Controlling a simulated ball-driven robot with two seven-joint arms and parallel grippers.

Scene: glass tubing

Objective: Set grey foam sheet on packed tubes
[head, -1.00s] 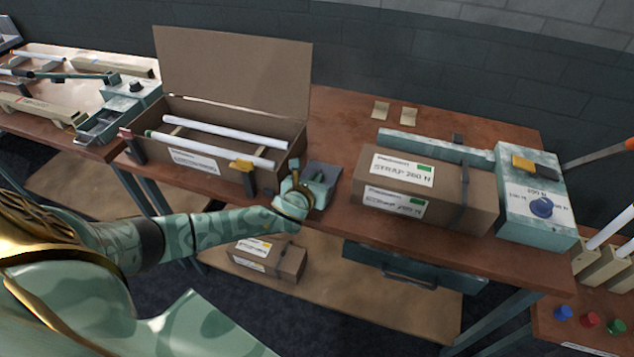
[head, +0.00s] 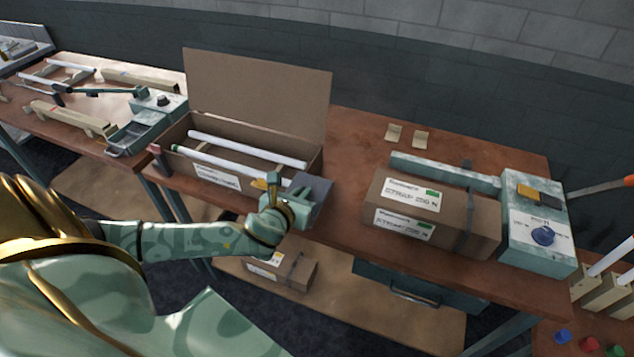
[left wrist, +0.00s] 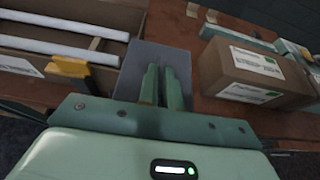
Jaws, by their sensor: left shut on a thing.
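The grey foam sheet (head: 312,192) is held at the right end of the open carton; in the left wrist view the sheet (left wrist: 150,58) lies past my fingers. My left gripper (head: 292,200) is shut on it; its two fingers (left wrist: 165,88) show close together over the sheet. The open carton (head: 240,190) has its lid upright at the back. White tubes (head: 248,148) lie lengthwise in it, also in the left wrist view (left wrist: 60,48). Whether the sheet touches the carton I cannot tell. My right gripper is not in view.
A closed, strapped carton (head: 435,213) stands to the right, before a teal machine (head: 540,225) with a blue knob. A yellow clamp-like part (left wrist: 68,67) sits at the carton's front wall. Bare bench lies between the cartons.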

